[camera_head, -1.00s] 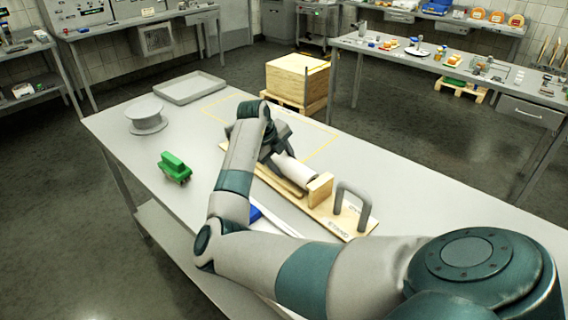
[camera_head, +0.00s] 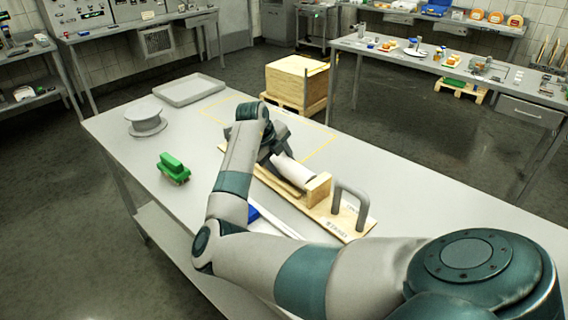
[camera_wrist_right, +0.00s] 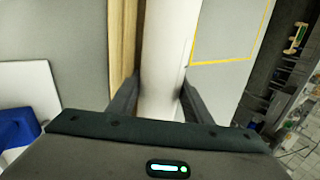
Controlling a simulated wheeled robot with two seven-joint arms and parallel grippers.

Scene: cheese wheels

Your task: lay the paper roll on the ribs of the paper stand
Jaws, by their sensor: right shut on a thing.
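The white paper roll (camera_head: 295,172) lies lengthwise over the wooden paper stand (camera_head: 338,226) on the grey table. In the head view my right arm hides part of the roll and stand. My right gripper (camera_head: 272,150) is shut on the roll. In the right wrist view the fingers of the right gripper (camera_wrist_right: 157,95) sit on both sides of the paper roll (camera_wrist_right: 168,60), and the wooden stand (camera_wrist_right: 122,50) runs close along its left. I cannot tell whether the roll touches the ribs. My left gripper is not in view.
A grey handle (camera_head: 350,205) stands upright at the stand's near end, beside a wooden block (camera_head: 318,189). A green object (camera_head: 173,168), a grey spool (camera_head: 146,121) and a grey tray (camera_head: 189,89) are on the left. The table's right part is clear.

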